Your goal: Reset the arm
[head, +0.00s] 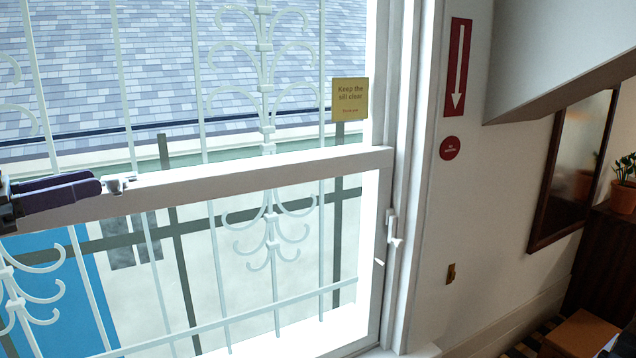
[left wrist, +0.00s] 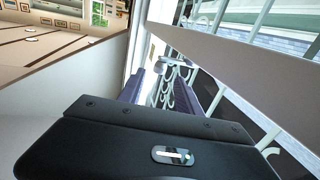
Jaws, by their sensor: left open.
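My left gripper (head: 92,187) comes in from the left edge of the head view, with dark purple fingers beside the white window rail (head: 250,172). It is open, and its fingertips are close to a small metal sash latch (head: 118,184) on the rail; I cannot tell whether they touch. In the left wrist view the gripper (left wrist: 168,82) shows its two fingers spread apart, with a small pale metal part (left wrist: 165,63) beyond them. Nothing is held between the fingers. My right gripper is not in view.
White window bars (head: 268,130) stand behind the sash. A yellow sign (head: 350,99) hangs at the window's right. A window handle (head: 393,228) is on the right frame. Further right are a mirror (head: 572,165), a potted plant (head: 624,195) and a cardboard box (head: 582,335).

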